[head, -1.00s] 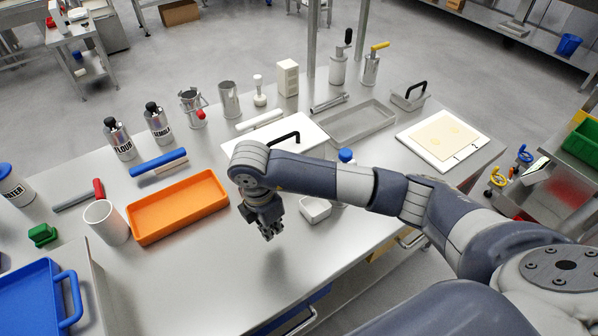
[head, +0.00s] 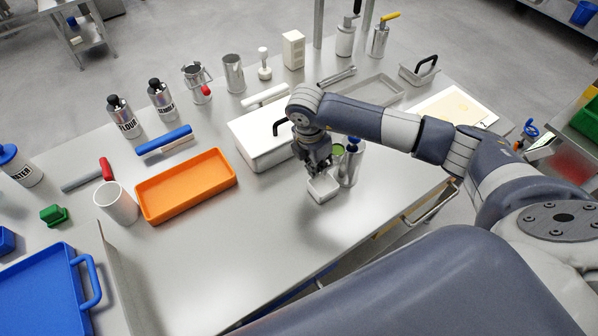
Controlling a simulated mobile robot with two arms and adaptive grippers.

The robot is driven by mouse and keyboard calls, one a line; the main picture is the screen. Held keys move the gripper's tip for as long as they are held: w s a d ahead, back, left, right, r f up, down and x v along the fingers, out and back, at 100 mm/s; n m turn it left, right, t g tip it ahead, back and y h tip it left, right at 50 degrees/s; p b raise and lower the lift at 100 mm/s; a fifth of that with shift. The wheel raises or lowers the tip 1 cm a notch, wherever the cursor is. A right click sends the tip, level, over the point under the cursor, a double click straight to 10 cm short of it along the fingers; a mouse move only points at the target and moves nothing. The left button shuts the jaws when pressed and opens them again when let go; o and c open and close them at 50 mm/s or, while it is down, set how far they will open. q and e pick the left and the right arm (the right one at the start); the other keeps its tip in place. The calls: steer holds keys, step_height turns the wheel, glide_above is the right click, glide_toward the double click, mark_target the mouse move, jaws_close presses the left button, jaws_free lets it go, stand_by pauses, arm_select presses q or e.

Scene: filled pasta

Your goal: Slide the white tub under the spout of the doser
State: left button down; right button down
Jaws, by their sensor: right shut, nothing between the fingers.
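The small white tub (head: 323,190) sits near the front edge of the steel table. A steel cylinder with a blue top (head: 352,165) stands just right of it, partly hidden by my arm; it appears to be the doser, with green content showing beside it. I cannot make out its spout. My right gripper (head: 319,172) points down over the back part of the tub, its fingers shut and empty. I cannot tell whether the fingertips touch the tub. My left gripper is not in view.
A white lidded box (head: 262,145) with a black handle stands behind and left of the tub. An orange tray (head: 186,212) and a white cup (head: 116,204) are further left. The table in front and left of the tub is clear.

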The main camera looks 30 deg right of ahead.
steer(key=shift+d+f, duration=0.15)
steer(key=shift+f, duration=0.65)
steer(key=shift+s, duration=0.15)
steer(key=shift+s+a+f+b, duration=0.1)
steer(key=shift+a+f+b, duration=0.1)
steer(key=shift+a+b, duration=0.25)
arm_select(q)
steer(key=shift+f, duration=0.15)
arm_select(e)
steer(key=shift+s+a, duration=0.1)
steer(key=shift+a, duration=0.05)
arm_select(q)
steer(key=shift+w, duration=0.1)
arm_select(e)
steer(key=shift+r, duration=0.15)
